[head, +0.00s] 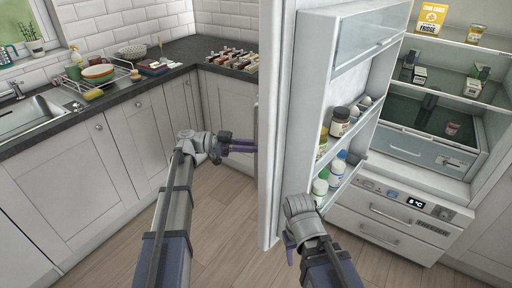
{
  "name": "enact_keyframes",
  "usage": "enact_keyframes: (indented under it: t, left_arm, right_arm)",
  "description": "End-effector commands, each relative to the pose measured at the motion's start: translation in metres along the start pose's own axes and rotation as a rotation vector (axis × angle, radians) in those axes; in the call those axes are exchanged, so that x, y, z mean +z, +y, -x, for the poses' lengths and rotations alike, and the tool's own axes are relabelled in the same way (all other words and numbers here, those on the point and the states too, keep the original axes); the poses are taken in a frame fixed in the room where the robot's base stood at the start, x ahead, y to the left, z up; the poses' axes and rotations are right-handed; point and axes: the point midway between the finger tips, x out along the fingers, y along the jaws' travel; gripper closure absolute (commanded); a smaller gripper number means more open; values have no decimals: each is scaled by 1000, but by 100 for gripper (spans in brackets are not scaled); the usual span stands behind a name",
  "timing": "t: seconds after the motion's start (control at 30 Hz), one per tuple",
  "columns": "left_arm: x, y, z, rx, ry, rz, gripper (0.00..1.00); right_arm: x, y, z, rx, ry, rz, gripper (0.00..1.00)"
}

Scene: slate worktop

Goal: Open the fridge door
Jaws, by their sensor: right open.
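The fridge door (273,120) stands wide open, with its inner side and stocked shelves facing right. The fridge interior (440,85) is exposed, with its shelves and drawer in view. My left gripper (245,146) is to the left of the door, on its outer side. Its purple fingers point at the door; I cannot tell whether they touch it or how far apart they are. My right gripper (290,256) is open, low in front of the door's lower part. Its fingers are mostly hidden behind its wrist.
Door shelves hold jars (339,121) and bottles (321,186). The freezer drawer (390,222) below is shut. Along the left run white cabinets (80,185) and a dark worktop with a sink (30,117), a dish rack and a spice tray (232,60). Wooden floor (215,230) lies clear between.

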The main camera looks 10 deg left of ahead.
Motion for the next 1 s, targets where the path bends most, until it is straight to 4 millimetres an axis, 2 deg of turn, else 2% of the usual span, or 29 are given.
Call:
enact_keyframes:
  t: [0.07, 0.1, 0.37, 0.67, 1.0]
  left_arm:
    - [-1, -2, -1, -4, 3, -1, 100]
    - [-1, -2, -1, -4, 3, -1, 77]
    - [-1, -1, -1, -2, 2, 0, 48]
    - [0, -1, 4, -3, 1, 0, 48]
    - [0, -2, 56, -4, 1, 0, 48]
  right_arm:
    - [0, 0, 0, 0, 0, 0, 50]
    - [0, 0, 0, 0, 0, 0, 50]
    - [0, 0, 0, 0, 0, 0, 50]
    - [0, 0, 0, 0, 0, 0, 50]
    - [0, 0, 0, 0, 0, 0, 50]
